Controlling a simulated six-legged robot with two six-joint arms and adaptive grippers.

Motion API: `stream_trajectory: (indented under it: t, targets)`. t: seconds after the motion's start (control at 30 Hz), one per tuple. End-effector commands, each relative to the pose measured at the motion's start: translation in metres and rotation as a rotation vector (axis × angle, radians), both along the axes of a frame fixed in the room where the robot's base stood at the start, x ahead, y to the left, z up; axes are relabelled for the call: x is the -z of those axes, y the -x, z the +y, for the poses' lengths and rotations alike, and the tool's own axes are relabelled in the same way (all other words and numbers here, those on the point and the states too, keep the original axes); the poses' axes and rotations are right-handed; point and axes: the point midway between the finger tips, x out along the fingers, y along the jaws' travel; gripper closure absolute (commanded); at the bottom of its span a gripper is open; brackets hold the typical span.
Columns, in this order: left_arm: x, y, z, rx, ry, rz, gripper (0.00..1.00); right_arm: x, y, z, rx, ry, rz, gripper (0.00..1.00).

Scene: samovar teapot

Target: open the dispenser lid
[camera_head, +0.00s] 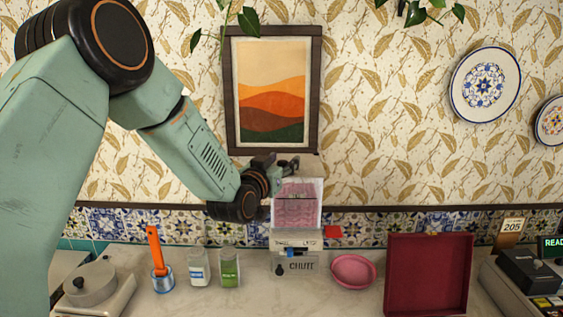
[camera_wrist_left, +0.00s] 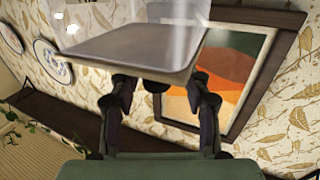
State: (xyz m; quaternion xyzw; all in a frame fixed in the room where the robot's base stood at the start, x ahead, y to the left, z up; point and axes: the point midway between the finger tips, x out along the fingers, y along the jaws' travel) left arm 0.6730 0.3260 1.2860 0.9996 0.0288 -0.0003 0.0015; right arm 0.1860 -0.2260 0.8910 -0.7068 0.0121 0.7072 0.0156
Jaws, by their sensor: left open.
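The dispenser (camera_head: 296,238) stands on the counter near the picture's middle. It has a clear upper box with pink contents and a lower front marked CHUTE. Its lid is hard to make out at the top of the box, partly behind my gripper. My left gripper (camera_head: 287,164) is at the top of the dispenser, coming from the upper left. In the left wrist view, a clear panel with a grey edge (camera_wrist_left: 135,48), seemingly the lid, lies just beyond the fingertips. My right gripper is not in view.
A pink bowl (camera_head: 353,271) and an open dark red box (camera_head: 428,276) stand to the right. Two jars (camera_head: 199,268) (camera_head: 229,268) and a cup with an orange-handled tool (camera_head: 156,252) stand to the left. A framed picture (camera_head: 232,90) hangs on the wall behind.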

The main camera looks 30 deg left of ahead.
Motion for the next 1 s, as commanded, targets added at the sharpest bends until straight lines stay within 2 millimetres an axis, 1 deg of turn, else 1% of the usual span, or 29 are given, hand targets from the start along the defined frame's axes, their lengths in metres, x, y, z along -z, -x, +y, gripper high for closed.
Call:
stream_trajectory:
  t: [0.07, 0.63, 1.0]
  targets:
    - [0.0, 0.0001, -0.0003, 0.001, -0.001, 0.0, 0.52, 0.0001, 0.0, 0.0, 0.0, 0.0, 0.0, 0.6]
    - [0.0003, 0.0003, 0.0005, -0.001, 0.0, 0.001, 1.0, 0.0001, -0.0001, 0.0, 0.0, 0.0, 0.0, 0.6]
    - [0.0001, 0.0004, 0.0002, -0.001, 0.0, 0.0, 1.0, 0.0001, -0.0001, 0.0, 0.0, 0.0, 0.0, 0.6]
